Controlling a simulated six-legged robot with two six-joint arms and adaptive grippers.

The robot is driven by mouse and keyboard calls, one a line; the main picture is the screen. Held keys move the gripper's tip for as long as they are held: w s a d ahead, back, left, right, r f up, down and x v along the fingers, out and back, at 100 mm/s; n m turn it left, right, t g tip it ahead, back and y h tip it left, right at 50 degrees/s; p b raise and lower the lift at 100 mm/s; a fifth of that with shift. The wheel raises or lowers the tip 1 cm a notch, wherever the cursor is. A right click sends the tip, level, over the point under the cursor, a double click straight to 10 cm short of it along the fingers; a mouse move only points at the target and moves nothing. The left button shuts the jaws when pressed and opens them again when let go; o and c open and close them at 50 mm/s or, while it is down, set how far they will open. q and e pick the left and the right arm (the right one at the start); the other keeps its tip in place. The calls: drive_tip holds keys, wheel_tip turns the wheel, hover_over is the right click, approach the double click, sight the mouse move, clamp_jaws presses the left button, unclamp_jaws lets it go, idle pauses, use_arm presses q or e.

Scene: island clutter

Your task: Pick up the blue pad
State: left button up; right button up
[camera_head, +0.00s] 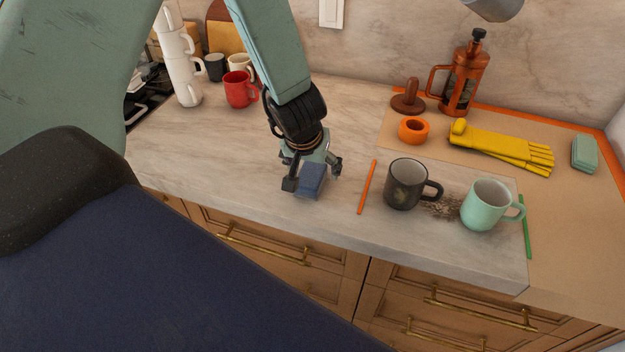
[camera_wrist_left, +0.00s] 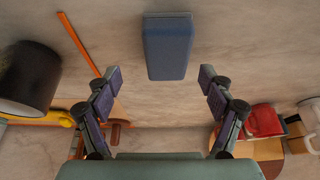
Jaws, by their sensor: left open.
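The blue pad (camera_head: 312,180) is a small dark blue block lying on the pale marble counter near its front edge. My left gripper (camera_head: 312,172) is just over it in the head view, with its fingers to either side in that picture. In the left wrist view the blue pad (camera_wrist_left: 168,46) lies beyond the two spread fingertips of the left gripper (camera_wrist_left: 166,82), roughly centred between them. The jaws are open and empty, and a gap shows between them and the pad. My right gripper is not in view.
An orange pencil (camera_head: 367,187) lies right of the pad, then a dark mug (camera_head: 404,184) and a mint mug (camera_head: 484,205). A red mug (camera_head: 238,89) and stacked white cups (camera_head: 184,80) stand behind left. Yellow gloves (camera_head: 500,146) lie back right. The counter left of the pad is clear.

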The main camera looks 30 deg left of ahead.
sight(311, 174)
use_arm(q)
drive_tip(key=f, duration=0.1)
drive_tip(key=w+a+f+b, duration=0.1)
drive_tip(key=f, duration=0.1)
drive_tip(key=f+b, duration=0.1)
drive_tip(key=shift+w+a+f, duration=0.15)
drive_tip(key=shift+a+f, duration=0.05)
drive_tip(key=shift+a, duration=0.15)
drive_tip(key=shift+w+f, duration=0.1)
drive_tip(key=shift+f, duration=0.05)
drive_tip(key=shift+w+d, duration=0.1)
drive_tip(key=shift+d, duration=0.1)
drive_tip(key=shift+a, duration=0.15)
drive_tip(key=shift+f, duration=0.15)
drive_tip(key=shift+c, duration=0.2)
drive_tip(key=c, duration=1)
